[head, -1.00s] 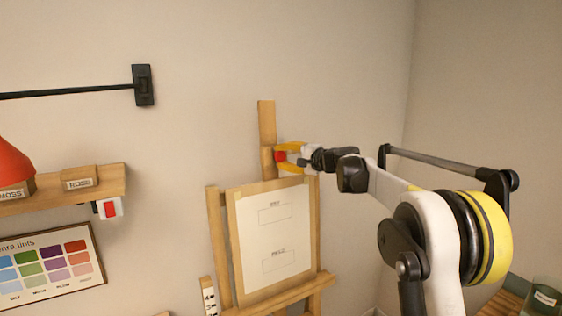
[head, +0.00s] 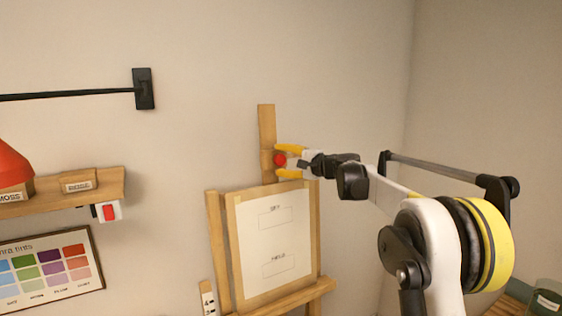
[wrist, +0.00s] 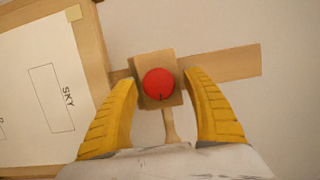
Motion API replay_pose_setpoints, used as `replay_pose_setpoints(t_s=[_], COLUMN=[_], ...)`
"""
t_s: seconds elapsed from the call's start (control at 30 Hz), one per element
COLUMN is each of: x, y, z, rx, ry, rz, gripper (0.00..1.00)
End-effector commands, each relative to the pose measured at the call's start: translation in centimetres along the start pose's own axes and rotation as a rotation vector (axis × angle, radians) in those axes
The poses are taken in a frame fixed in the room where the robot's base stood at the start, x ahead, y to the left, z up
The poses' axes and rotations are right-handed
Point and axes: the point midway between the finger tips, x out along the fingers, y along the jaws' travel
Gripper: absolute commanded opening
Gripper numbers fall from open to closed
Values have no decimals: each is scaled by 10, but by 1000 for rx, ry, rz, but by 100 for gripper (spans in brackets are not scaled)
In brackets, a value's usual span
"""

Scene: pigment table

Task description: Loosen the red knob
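The red knob (head: 280,160) sits on a wooden block on the upright post of the easel (head: 267,125). In the wrist view the round red knob (wrist: 158,84) faces me, with a short dark mark at its lower edge. My gripper (head: 280,160) is open, with one yellow finger above the knob and one below it in the head view. In the wrist view my gripper (wrist: 160,74) has a finger on each side of the knob, with a visible gap on both sides.
A board with a white sheet (head: 273,232) rests on the easel below the knob. A wall shelf (head: 110,185) with labelled blocks, a red switch (head: 108,212) and a colour chart (head: 50,272) are at left. The wall around the post is clear.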

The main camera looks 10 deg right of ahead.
Motion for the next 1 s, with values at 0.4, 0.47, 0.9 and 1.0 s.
replay_pose_setpoints(t_s=[0.4,0.47,0.9,1.0], x=[-21,-33,-114,-119], y=[0,0,0,0], z=[-1,-1,0,0], rx=[-1,-1,-1,-1], ry=[2,2,0,0], rz=[1,1,0,0], gripper=[58,58,58,58])
